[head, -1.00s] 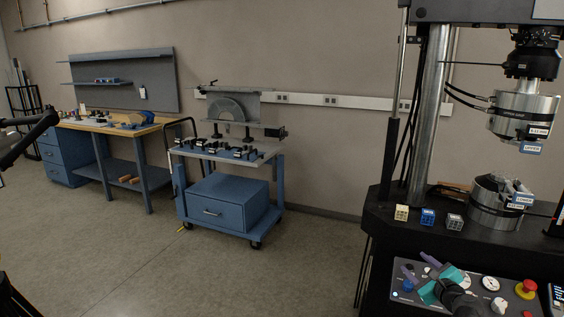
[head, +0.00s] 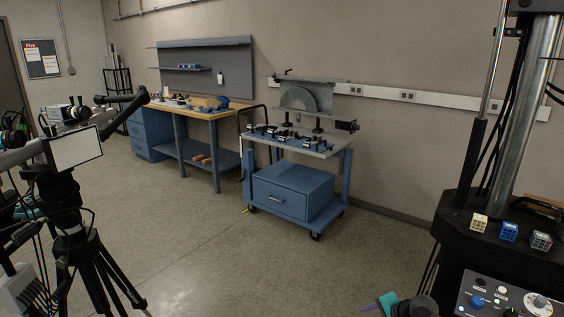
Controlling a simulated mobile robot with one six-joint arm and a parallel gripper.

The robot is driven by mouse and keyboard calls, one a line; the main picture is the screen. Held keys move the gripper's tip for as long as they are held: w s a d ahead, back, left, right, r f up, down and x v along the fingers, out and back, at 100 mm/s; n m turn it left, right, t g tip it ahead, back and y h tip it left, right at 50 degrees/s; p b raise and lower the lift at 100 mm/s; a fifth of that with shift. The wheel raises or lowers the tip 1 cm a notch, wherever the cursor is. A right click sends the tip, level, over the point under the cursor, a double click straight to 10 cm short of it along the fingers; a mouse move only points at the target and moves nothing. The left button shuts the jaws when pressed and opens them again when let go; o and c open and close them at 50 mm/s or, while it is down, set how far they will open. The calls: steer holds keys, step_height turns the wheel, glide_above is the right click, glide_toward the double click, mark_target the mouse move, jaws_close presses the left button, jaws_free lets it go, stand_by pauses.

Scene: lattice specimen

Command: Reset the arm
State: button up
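Three small lattice cubes stand in a row on the machine's black bed: a cream one (head: 479,222), a blue one (head: 509,231) and a grey one (head: 541,241). They are apart from my gripper.
The testing machine (head: 459,219) fills the right side; its control panel (head: 515,300) is at lower right. A blue cart (head: 292,192) with fixtures stands mid-room. A workbench (head: 207,113) is behind it. A camera tripod (head: 77,235) stands at left. The floor between is clear.

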steer(key=s+a+f+n+g+h, duration=0.2)
steer(key=s+a+f+n+g, duration=0.15)
steer(key=a+n, duration=0.25)
steer(key=s+a+f+n+g+h, duration=0.1)
steer(key=s+a+f+n+g, duration=0.1)
steer(key=s+a+f+n, duration=0.4)
steer(key=s+f+g, duration=0.3)
steer(key=s+f, duration=0.5)
steer(key=s, duration=0.4)
steer(key=s+f+g, duration=0.3)
steer(key=s+f, duration=0.6)
steer(key=s, duration=0.4)
steer(key=shift+a+f+n, duration=0.25)
steer(key=shift+a+n, duration=0.05)
steer(key=shift+a, duration=0.05)
